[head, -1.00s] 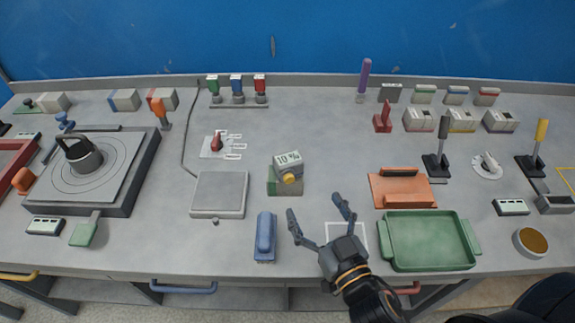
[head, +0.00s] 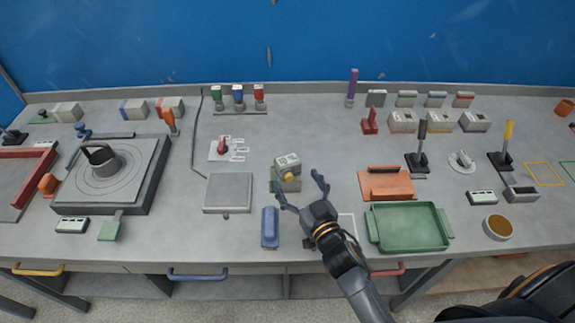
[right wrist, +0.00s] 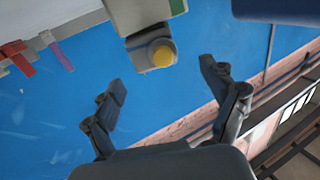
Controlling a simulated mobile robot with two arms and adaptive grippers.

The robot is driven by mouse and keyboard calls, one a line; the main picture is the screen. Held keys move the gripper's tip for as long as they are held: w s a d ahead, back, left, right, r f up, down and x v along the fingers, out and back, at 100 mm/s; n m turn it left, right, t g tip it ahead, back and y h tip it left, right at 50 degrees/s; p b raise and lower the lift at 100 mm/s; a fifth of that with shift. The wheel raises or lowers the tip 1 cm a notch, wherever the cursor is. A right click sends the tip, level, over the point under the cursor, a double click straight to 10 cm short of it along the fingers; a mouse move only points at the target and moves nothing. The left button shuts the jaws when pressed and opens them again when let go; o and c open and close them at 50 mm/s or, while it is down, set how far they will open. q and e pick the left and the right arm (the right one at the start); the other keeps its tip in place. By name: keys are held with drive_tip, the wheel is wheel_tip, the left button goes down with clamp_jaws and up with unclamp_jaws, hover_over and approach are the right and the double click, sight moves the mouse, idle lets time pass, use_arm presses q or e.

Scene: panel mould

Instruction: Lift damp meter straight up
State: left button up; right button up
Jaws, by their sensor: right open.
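The damp meter (head: 287,161) is a small pale grey-green block with a display face and a yellow knob. It stands mid-table on or against a green-sided block (head: 290,184). My right gripper (head: 301,188) is open and empty, its fingers spread just in front of the meter and apart from it. In the right wrist view the meter's yellow knob (right wrist: 162,55) shows beyond the gap between the open fingers (right wrist: 163,82). My left gripper is not in view.
A grey square plate (head: 228,192) lies further left. A green tray (head: 409,228) and an orange float (head: 386,185) lie to the right.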

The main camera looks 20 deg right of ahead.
sight(292, 168)
drive_tip(key=w, duration=0.2)
drive_tip(key=w+p, duration=0.1)
drive_tip(key=w, duration=0.1)
drive_tip(key=shift+w+r+p, duration=0.2)
drive_tip(key=shift+w+p, duration=0.1)
drive_tip(key=shift+w, duration=0.05)
drive_tip(key=shift+w+f, duration=0.1)
drive_tip(key=shift+w, duration=0.1)
drive_tip(key=shift+c, duration=0.6)
drive_tip(key=c, duration=1.4)
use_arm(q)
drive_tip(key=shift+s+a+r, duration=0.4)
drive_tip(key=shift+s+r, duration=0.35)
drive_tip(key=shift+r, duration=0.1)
use_arm(e)
drive_tip(key=shift+c, duration=0.2)
